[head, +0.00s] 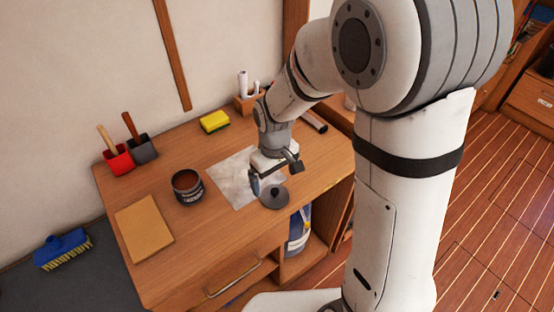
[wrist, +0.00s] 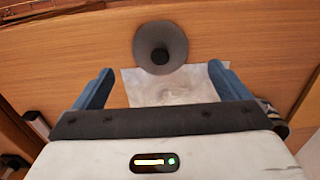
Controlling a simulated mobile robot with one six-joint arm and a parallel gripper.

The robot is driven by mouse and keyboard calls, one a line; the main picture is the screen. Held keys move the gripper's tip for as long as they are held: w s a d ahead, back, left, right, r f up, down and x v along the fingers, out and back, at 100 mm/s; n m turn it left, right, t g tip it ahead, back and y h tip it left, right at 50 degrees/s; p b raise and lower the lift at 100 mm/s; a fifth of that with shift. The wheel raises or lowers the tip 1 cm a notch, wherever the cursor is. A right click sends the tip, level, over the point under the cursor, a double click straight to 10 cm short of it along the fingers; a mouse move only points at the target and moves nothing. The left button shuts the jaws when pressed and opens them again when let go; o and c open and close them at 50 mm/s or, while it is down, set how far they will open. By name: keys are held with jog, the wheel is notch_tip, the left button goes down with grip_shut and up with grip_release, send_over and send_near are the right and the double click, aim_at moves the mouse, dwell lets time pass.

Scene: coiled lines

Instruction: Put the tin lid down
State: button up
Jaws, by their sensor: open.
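The tin lid (head: 274,197) is a dark grey disc with a black knob in its middle. It lies flat on the wooden bench top, at the front edge of a pale sheet (head: 230,180), and seems to overlap it. In the wrist view the lid (wrist: 160,47) shows beyond the fingertips, between their lines. My gripper (head: 272,175) is open and empty, just behind and above the lid; its blue fingers (wrist: 165,88) are apart and do not touch it. An open dark tin (head: 187,187) with brown contents stands to the left.
A tan board (head: 144,229) lies at the front left of the bench. Red (head: 118,160) and grey (head: 142,149) holders with handled tools, a yellow sponge (head: 214,121) and a wooden holder (head: 248,103) stand along the back. A blue brush (head: 63,249) lies on the lower dark surface.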

aim_at(275, 190)
notch_tip(275, 190, up, 7)
jog(key=s+d+r+m+t, duration=0.3)
jog(key=s+d+r+m, duration=0.3)
jog(key=s+d, duration=0.6)
jog(key=shift+s+d+r+m, duration=0.2)
jog(key=shift+d+r+m, duration=0.25)
jog(key=shift+r, duration=0.25)
